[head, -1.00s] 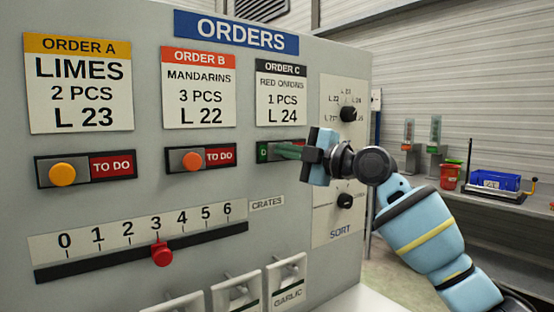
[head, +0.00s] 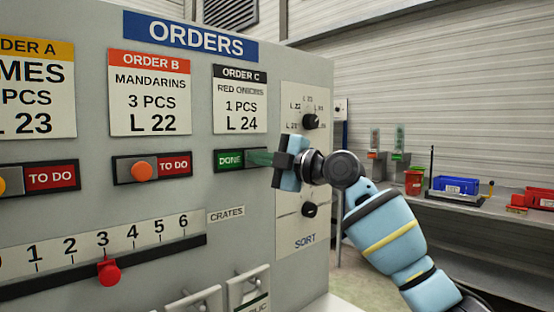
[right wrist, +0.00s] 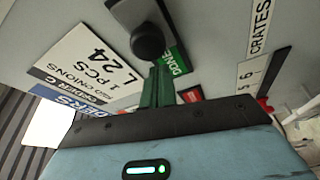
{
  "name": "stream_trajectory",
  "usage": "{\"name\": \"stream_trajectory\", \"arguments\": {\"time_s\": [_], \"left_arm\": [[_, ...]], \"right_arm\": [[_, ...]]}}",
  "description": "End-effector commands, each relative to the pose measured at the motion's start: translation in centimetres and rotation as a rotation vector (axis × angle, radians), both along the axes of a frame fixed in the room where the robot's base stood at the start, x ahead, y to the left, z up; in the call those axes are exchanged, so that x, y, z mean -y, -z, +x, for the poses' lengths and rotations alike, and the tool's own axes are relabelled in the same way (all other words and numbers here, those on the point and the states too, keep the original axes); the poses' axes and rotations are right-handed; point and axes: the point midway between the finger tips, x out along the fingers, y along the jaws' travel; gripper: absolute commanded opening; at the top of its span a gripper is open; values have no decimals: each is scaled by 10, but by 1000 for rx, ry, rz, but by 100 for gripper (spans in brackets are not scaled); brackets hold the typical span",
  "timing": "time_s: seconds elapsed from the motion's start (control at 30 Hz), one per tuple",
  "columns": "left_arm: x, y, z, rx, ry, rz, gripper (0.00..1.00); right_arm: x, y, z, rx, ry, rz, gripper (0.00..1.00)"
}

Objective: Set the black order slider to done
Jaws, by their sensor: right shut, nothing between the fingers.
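The black order slider is under the ORDER C card (head: 239,99) on the panel. Its green DONE label (head: 229,160) shows at the left of the slot in the head view. The slider's round black knob (right wrist: 148,42) shows in the right wrist view, at the DONE label's (right wrist: 176,58) side; in the head view my fingers hide it. My right gripper (head: 262,158) is shut and empty, its green fingers in front of the slot's right part. In the right wrist view the fingertips (right wrist: 158,68) are close by the knob; I cannot tell if they touch. My left gripper is not in view.
The orange ORDER B slider (head: 141,171) stands left, with a red TO DO label. A red crates slider (head: 108,272) sits below at 3. Black sort dials (head: 311,121) are right of the slot. A bench (head: 480,228) with bins stands at the right, away from the panel.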

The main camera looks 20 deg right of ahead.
Motion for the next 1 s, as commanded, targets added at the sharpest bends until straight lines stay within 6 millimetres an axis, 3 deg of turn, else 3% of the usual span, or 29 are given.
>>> {"name": "stream_trajectory", "arguments": {"time_s": [0.03, 0.1, 0.33, 0.6, 1.0], "left_arm": [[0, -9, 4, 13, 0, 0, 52], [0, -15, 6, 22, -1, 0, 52], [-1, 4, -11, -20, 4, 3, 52], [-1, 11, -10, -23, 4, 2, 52], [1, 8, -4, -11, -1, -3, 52]], "right_arm": [[-11, -12, -6, 10, -5, -2, 0], [-23, -17, -11, 13, -4, -2, 0], [11, 1, -38, 1, 0, -4, 0], [38, 3, -71, 1, -1, -3, 0], [46, 1, -83, 3, -4, -2, 0]]}}
